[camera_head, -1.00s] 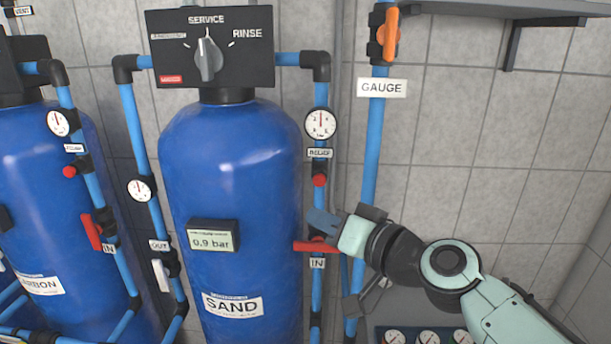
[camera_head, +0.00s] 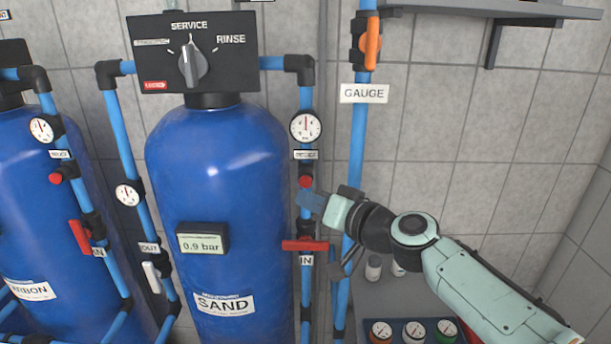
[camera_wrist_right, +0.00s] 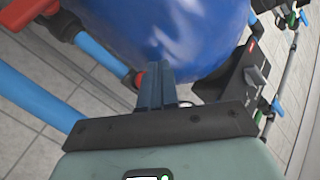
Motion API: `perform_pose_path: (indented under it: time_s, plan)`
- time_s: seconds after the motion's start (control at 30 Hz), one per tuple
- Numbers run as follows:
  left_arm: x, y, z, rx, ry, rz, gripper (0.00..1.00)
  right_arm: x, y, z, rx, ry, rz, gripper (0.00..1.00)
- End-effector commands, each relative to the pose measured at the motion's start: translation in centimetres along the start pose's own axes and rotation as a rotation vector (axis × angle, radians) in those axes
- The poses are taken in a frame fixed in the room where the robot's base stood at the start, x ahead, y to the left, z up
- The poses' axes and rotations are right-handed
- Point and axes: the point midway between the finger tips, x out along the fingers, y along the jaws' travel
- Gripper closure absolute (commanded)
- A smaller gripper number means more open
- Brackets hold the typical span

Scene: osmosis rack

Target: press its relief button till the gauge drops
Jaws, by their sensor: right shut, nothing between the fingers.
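The blue SAND tank (camera_head: 215,160) stands at centre with a display (camera_head: 201,243) reading 0.9 bar. On the pipe at its right is a round white gauge (camera_head: 306,127), its needle pointing roughly up. Below it, under a small label (camera_head: 306,155), is the red relief button (camera_head: 306,181). My right gripper (camera_head: 304,198) is shut and empty, its fingertips just below the button in the head view. In the wrist view the shut fingers (camera_wrist_right: 158,80) are beside a red button (camera_wrist_right: 139,79); I cannot tell whether they touch it. My left gripper is not in view.
A red valve handle (camera_head: 305,245) marked IN sits below the gripper on the same pipe. A blue pipe with a GAUGE sign (camera_head: 364,93) runs behind my wrist. The CARBON tank (camera_head: 38,210) has its own red button (camera_head: 56,178). A grey shelf (camera_head: 410,300) holds several jars.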

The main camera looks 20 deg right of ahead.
Motion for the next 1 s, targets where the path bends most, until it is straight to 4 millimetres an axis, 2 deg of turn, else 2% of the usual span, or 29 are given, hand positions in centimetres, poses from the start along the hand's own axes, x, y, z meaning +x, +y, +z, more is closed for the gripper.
perform_pose_path:
  time_s: [0.3,1.0]
  plan:
    - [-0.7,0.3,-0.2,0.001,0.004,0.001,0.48,1.6,1.2,-1.2,0.000,0.000,-0.001,1.00]
    - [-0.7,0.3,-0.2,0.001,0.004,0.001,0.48,1.7,1.2,-1.2,0.000,0.000,0.000,1.00]
